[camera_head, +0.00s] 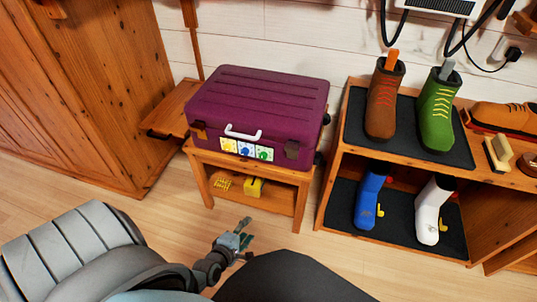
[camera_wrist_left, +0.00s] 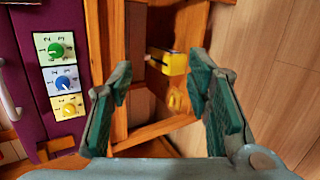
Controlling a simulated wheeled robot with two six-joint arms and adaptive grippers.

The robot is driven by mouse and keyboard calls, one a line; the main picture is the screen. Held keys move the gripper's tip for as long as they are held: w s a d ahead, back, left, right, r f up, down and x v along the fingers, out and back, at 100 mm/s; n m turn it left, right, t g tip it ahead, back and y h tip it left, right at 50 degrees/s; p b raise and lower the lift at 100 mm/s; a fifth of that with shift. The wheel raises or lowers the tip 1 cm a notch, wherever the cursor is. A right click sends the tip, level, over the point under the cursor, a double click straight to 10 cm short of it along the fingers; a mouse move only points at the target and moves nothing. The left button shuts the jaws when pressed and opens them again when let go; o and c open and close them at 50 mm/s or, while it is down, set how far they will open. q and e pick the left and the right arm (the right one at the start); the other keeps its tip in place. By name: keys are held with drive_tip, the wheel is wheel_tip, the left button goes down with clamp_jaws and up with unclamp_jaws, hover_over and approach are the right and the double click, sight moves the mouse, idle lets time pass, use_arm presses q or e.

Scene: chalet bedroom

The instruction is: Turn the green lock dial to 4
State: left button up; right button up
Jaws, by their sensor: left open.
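A purple suitcase (camera_head: 262,93) with a white handle (camera_head: 243,132) stands on a small wooden bench. Its front carries yellow (camera_head: 229,146), blue (camera_head: 245,150) and green (camera_head: 264,154) dials on pale plates. In the left wrist view the green dial (camera_wrist_left: 56,50) is uppermost at the left, above the blue dial (camera_wrist_left: 63,84) and yellow dial (camera_wrist_left: 68,110). Numbers ring the green dial, but its setting is too small to read surely. My left gripper (camera_head: 245,239) is open and empty, in front of and below the suitcase, apart from the dials. My right gripper is not in view.
The bench's (camera_head: 252,174) lower shelf holds a yellow object (camera_head: 254,187), also between the fingers in the left wrist view (camera_wrist_left: 168,62). A boot rack (camera_head: 334,161) stands right, a wooden cabinet (camera_head: 85,85) left. Floor in front of the bench is clear.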

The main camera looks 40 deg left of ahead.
use_arm(q)
drive_tip(key=w+a+r+n+t+y+b, duration=0.1)
drive_tip(key=w+a+n+t+b, duration=0.15)
drive_tip(key=w+n+b, duration=0.4)
drive_tip(key=n+t+y, duration=0.3)
drive_tip(key=n, duration=0.8)
approach(262, 158)
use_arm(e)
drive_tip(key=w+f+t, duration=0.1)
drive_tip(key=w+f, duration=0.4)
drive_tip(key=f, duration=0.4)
use_arm(q)
drive_tip(key=shift+n, duration=0.25)
drive_tip(key=b+x, duration=0.3)
drive_tip(key=x, duration=0.5)
drive_tip(key=shift+w+a+f+b, duration=0.1)
drive_tip(key=shift+w+f+b, duration=0.05)
drive_tip(key=shift+w+b, duration=0.25)
drive_tip(key=shift+w+a, duration=0.1)
drive_tip(key=shift+w, duration=0.15)
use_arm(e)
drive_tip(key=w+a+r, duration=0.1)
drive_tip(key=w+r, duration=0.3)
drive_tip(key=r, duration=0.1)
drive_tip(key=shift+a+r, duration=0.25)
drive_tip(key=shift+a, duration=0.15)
use_arm(q)
clamp_jaws()
